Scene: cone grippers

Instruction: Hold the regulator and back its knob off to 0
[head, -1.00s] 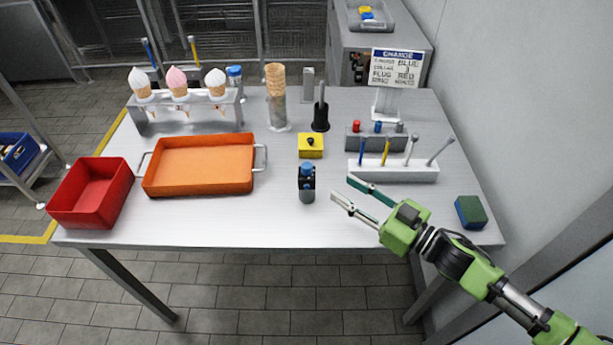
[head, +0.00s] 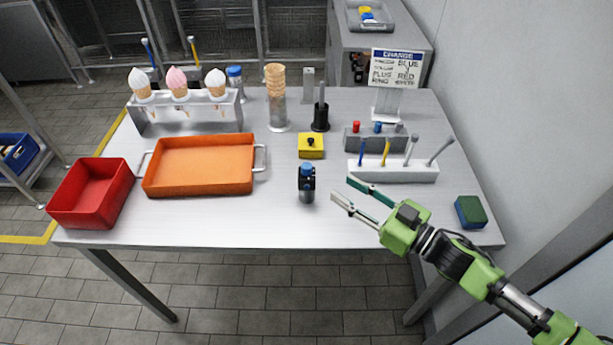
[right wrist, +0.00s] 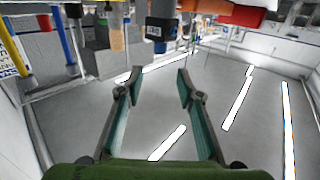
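The regulator (head: 307,188) is a small dark upright body with a blue knob (head: 306,169) on top. It stands on the table near the front edge, in the middle. My right gripper (head: 345,188) is open and empty, a short way right of the regulator and apart from it. In the right wrist view the regulator (right wrist: 160,30) shows at the top centre, beyond the two open fingers (right wrist: 152,82). I cannot read a scale or setting on the knob. My left gripper is not in view.
An orange tray (head: 255,187) and a red bin (head: 70,222) lie to the left. A yellow block (head: 311,152) sits behind the regulator. A white rack of tools (head: 395,174) is behind my right gripper, and a green-and-blue sponge (head: 470,212) is at the right.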

